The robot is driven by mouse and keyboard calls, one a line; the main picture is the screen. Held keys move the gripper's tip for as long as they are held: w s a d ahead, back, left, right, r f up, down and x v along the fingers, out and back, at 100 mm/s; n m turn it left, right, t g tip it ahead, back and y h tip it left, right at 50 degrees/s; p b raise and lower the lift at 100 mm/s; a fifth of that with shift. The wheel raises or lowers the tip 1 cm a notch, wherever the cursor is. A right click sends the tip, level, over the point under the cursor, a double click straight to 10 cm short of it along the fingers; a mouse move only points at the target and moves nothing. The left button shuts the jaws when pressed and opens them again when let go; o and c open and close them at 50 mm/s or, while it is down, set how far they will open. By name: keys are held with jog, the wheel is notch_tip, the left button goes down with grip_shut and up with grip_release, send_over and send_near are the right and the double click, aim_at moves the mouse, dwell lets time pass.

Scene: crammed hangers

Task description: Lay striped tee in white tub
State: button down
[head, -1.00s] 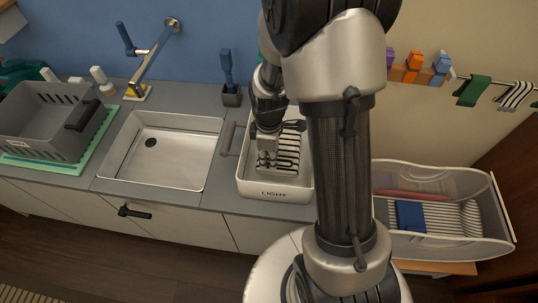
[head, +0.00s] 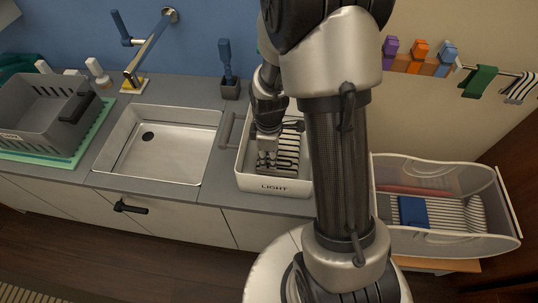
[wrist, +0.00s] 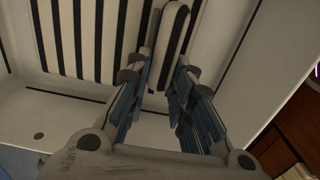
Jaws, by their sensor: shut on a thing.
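The white tub (head: 275,187), labelled LIGHT, stands on the counter right of the sink. The black-and-white striped tee (head: 293,146) is inside it, partly hidden by my arm. My gripper (head: 268,160) points down into the tub at its left part. In the wrist view the striped tee (wrist: 80,40) spreads over the upper left, inside the pale tub walls (wrist: 230,95). My gripper (wrist: 164,80) is shut on the tee, with a narrow striped fold between the fingers. The exact grip is hard to make out.
A grey basket (head: 40,115) stands left of the sink (head: 160,145). A clear bin (head: 450,240) with a blue item (head: 412,212) stands right of my arm. Green (head: 480,80) and striped (head: 520,88) cloths hang on a rail at right.

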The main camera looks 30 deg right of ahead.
jog(key=shift+f, duration=0.25)
jog(key=c, duration=1.3)
grip_release()
notch_tip(320, 180, up, 19)
jog(key=p, duration=0.6)
jog(key=shift+r, duration=0.1)
jog(key=shift+a, duration=0.1)
